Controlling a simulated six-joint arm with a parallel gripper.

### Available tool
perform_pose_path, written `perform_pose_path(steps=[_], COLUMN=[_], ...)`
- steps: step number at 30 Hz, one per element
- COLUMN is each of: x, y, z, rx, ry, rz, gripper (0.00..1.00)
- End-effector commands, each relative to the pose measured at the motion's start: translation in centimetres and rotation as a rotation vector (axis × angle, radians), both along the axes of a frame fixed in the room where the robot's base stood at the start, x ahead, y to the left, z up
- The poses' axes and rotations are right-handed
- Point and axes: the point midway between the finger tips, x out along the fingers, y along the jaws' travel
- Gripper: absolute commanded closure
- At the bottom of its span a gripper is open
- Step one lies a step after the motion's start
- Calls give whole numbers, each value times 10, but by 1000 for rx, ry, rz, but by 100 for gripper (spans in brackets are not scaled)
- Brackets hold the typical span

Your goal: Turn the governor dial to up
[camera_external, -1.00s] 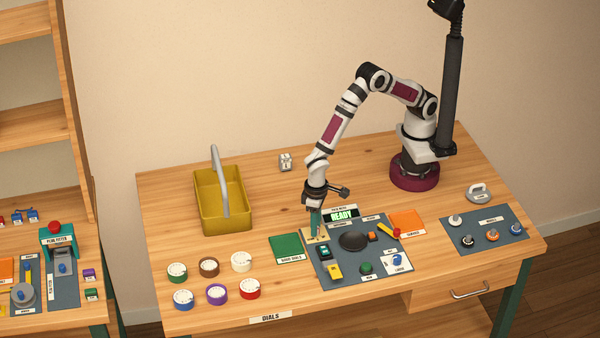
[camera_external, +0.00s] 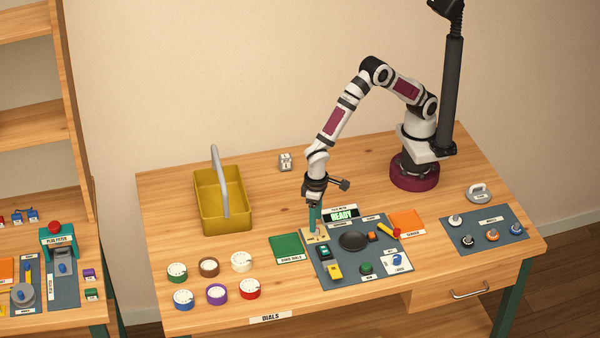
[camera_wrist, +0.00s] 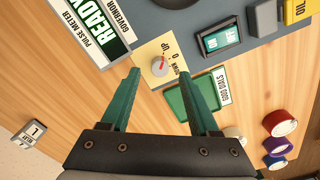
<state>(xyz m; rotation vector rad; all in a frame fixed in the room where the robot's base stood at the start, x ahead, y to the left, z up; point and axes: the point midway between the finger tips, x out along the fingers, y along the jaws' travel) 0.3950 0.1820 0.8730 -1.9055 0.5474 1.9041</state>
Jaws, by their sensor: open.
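The governor dial (camera_wrist: 159,66) is a small grey knob with a red pointer on a cream plate (camera_wrist: 149,50) marked UP, 0 and DOWN. The pointer's exact setting is too small to tell. My gripper (camera_wrist: 159,74) is open, its two green fingers to either side of the dial in the wrist view, with nothing between them clearly touched. In the external view my gripper (camera_external: 315,230) points down over the cream plate (camera_external: 323,238) at the panel's left corner, and the knob is mostly hidden there.
A READY display (camera_external: 342,214) stands right behind the plate. The grey panel (camera_external: 345,278) also holds a black round disc (camera_external: 353,241) and several coloured controls. A green pad (camera_external: 287,247) lies left of it. A yellow basket (camera_external: 207,215) stands farther back left.

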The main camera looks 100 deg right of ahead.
Motion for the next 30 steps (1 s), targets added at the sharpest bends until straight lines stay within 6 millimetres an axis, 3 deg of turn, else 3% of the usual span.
perform_pose_path(steps=[6,12,17,30], x=[1,1,0,-2], y=[1,0,0,-4], z=[72,117,130,133], rx=[3,2,0,1], ry=[-7,-2,-1,0], rz=[0,-2,-1,-2], gripper=[38,38,38,38])
